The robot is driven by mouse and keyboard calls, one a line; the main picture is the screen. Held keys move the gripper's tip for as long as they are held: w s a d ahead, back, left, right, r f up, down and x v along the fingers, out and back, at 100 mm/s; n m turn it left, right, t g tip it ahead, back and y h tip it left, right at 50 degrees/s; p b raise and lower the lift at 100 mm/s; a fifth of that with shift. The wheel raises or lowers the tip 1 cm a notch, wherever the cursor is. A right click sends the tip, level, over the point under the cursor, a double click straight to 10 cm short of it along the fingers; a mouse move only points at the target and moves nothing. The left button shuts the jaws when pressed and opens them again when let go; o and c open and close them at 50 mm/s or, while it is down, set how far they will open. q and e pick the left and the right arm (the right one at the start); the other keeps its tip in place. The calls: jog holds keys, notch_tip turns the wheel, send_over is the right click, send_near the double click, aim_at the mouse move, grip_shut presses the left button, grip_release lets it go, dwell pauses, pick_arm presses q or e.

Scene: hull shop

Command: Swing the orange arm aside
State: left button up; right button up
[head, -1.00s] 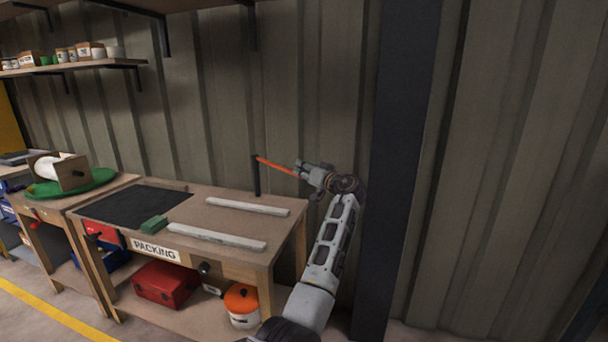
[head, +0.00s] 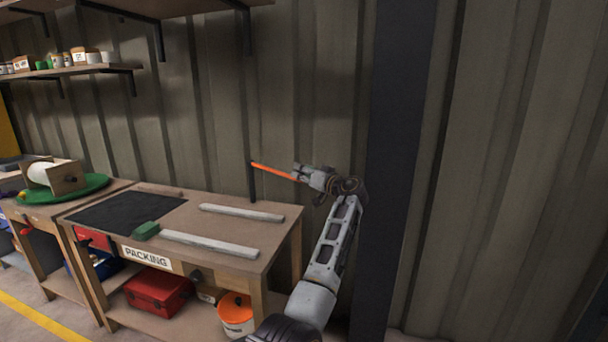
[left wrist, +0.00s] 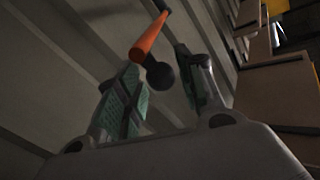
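The orange arm (head: 272,172) is a thin bar fixed to the top of a dark upright post (head: 253,184) at the back right of the packing bench. It points right, toward my left gripper (head: 299,173). In the left wrist view the orange arm (left wrist: 149,38) ends in a dark round knob (left wrist: 161,76). The knob shows between the two green-padded fingers of my left gripper (left wrist: 158,82), with gaps on both sides. The fingers are apart; I cannot tell how deep the knob sits between them. My right gripper is not in view.
The packing bench (head: 222,236) carries two pale bars (head: 242,212), a green block (head: 146,231) and a dark mat (head: 120,213). A red box (head: 158,290) and an orange-lidded pot (head: 236,311) stand below. A dark column (head: 392,170) rises right of my left arm.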

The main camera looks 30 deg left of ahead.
pick_arm(q)
jog(key=shift+o, duration=0.3)
jog(key=v, duration=1.2)
jog(key=shift+d+f, duration=0.1)
dwell(0.6)
